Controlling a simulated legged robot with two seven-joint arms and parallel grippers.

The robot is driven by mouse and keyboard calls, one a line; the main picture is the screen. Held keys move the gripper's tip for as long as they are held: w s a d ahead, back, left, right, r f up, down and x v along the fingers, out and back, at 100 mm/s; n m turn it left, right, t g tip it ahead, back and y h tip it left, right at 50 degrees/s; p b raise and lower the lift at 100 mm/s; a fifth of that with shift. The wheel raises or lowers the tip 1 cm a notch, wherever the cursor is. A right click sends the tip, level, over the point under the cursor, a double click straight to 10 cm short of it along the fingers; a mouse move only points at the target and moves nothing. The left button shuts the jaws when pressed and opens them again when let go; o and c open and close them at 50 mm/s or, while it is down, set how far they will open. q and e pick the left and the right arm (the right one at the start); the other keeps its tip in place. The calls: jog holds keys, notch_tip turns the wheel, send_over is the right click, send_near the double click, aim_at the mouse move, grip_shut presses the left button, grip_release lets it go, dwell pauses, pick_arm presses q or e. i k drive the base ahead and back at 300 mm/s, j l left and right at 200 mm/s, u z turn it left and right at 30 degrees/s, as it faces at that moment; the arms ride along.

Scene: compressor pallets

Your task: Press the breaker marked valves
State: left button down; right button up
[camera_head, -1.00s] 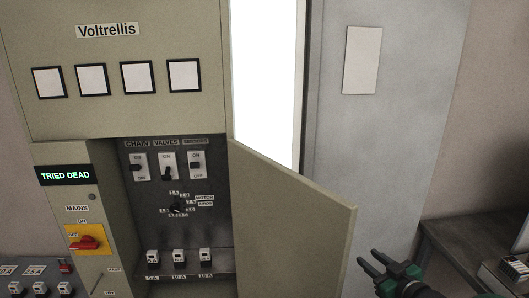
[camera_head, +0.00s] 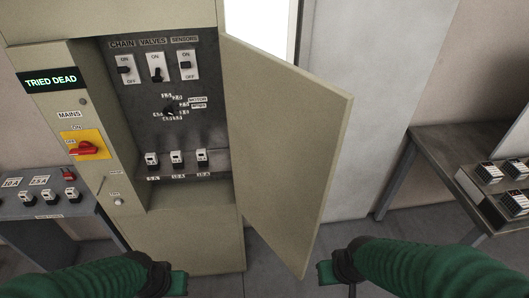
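The breaker marked VALVES (camera_head: 156,68) is the middle of three white-plated switches inside the open cabinet. Its black lever sits lower on its plate than the levers beside it. The CHAIN breaker (camera_head: 125,69) is on its left and the SENSORS breaker (camera_head: 186,66) on its right. My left gripper (camera_head: 178,282) is at the bottom of the view, below and in front of the cabinet, apart from the breakers. My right gripper (camera_head: 326,273) is at the bottom, right of the cabinet door's lower corner. The fingers of both are too foreshortened to judge.
The cabinet door (camera_head: 285,150) stands open to the right of the breakers. A rotary selector (camera_head: 170,107) and a row of small breakers (camera_head: 176,157) lie below. A red MAINS switch (camera_head: 84,148) is at left. Benches with components flank the cabinet (camera_head: 45,205) (camera_head: 440,150).

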aim_at(157, 78)
jog(key=l+u, duration=0.45)
jog(key=l, duration=0.45)
jog(key=l+u, duration=0.5)
jog(key=l, duration=0.4)
jog(key=i+l+u, duration=0.2)
jog(key=l+u, duration=0.25)
jog(key=l, duration=0.15)
jog(key=i+l+u, duration=0.2)
jog(key=k+l, duration=0.1)
